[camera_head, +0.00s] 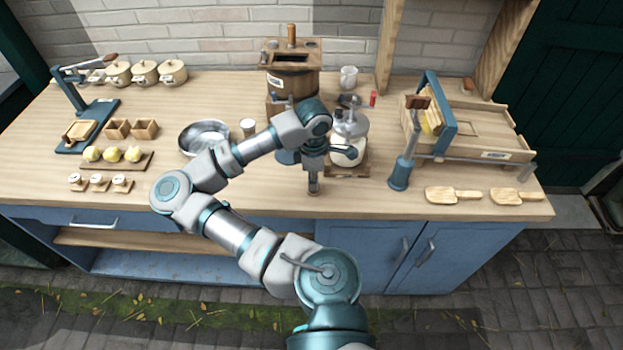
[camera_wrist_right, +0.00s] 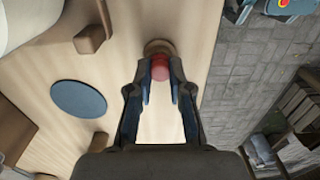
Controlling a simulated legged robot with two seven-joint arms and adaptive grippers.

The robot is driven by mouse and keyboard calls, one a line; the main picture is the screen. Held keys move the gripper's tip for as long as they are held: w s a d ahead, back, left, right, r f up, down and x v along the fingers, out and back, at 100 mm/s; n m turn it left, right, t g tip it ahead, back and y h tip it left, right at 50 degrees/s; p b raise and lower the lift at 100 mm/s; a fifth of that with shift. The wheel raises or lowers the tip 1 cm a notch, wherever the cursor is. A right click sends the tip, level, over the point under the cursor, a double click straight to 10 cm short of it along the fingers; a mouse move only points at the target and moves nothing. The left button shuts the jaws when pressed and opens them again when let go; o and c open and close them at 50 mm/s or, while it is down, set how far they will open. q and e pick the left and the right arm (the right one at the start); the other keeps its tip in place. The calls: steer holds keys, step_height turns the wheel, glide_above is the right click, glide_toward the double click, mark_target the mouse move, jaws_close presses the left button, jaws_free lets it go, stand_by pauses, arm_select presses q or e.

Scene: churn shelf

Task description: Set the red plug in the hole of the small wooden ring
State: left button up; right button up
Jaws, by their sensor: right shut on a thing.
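My right gripper (camera_head: 313,190) points down near the front edge of the bench top. In the right wrist view its fingers (camera_wrist_right: 161,92) are shut on the red plug (camera_wrist_right: 160,69), a short red piece between the tips. The small wooden ring (camera_wrist_right: 157,47) shows as a round brown rim just beyond the plug, partly covered by it. The plug overlaps the ring in this view; I cannot tell whether it is in the hole, touching or above it. In the head view the gripper hides the plug. My left gripper is not in view.
A white jar (camera_head: 344,155) on a wooden stand is right of the gripper. A blue disc (camera_wrist_right: 79,98) lies behind it. A metal bowl (camera_head: 204,137) stands to the left and a blue post (camera_head: 400,175) to the right. The bench's front edge is close.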

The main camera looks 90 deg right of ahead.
stand_by(0.6)
steer(key=o, duration=0.9)
steer(key=c, duration=0.4)
steer(key=shift+r, duration=0.1)
steer(key=shift+r+p, duration=1.7)
steer(key=shift+r, duration=1.9)
